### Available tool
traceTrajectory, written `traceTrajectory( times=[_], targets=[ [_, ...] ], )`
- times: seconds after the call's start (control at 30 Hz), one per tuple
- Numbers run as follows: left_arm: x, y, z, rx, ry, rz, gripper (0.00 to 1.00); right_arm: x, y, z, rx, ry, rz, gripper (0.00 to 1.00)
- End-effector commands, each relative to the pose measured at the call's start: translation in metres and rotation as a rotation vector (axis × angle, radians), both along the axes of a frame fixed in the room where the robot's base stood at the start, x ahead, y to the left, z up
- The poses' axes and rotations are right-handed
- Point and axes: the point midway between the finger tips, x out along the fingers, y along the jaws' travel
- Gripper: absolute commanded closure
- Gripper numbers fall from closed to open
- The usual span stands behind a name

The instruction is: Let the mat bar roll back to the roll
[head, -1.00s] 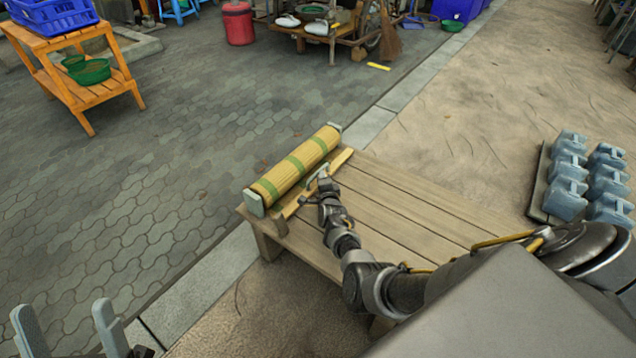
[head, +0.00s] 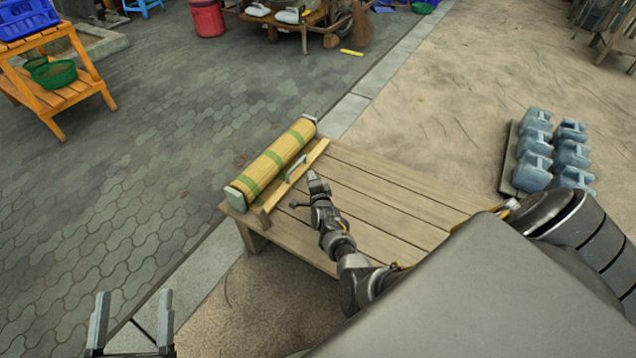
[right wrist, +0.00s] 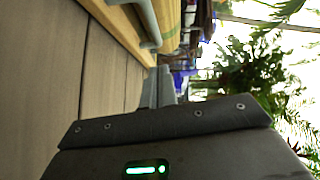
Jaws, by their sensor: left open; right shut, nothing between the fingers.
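The rolled mat (head: 275,163), yellow with green bands and grey end pieces, lies along the left end of the wooden bench. The pale wooden mat bar (head: 315,154) lies close beside it, on its right, with a grey handle (head: 296,170) on top. My right gripper (head: 314,178) is shut and empty, just right of the handle and apart from it. In the right wrist view the bar (right wrist: 122,28), handle (right wrist: 149,25) and mat roll (right wrist: 170,22) are at the top. My left gripper (head: 132,325) is open and empty at the lower left, away from the bench.
The plank bench (head: 385,185) is bare right of the bar. Grey-blue weights (head: 535,150) stand on a board at the right. An orange stand (head: 58,90) with a blue crate and green bowls is at the upper left. Open paving lies left of the bench.

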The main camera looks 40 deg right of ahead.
Motion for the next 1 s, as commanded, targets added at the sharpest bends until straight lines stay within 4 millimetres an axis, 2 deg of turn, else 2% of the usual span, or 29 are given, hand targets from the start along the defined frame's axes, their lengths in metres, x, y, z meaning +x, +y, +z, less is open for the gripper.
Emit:
traceTrajectory(
  times=[0.1, 0.3, 0.5, 1.0],
  targets=[
    [0.004, 0.001, -0.017, 0.082, 0.144, 0.012, 0.28, -0.02, 0.009, 0.006, 0.001, 0.001, 0.001, 1.0],
    [0.014, 0.02, -0.055, 0.183, 0.353, 0.079, 0.28, -0.044, 0.02, 0.008, -0.001, 0.002, 0.001, 1.0],
    [0.014, 0.032, -0.077, 0.235, 0.472, 0.115, 0.28, -0.059, 0.026, 0.009, -0.001, 0.0, 0.001, 1.0],
    [0.014, 0.035, -0.083, 0.248, 0.505, 0.124, 0.28, -0.063, 0.027, 0.009, -0.011, 0.005, 0.003, 1.0]
  ],
)
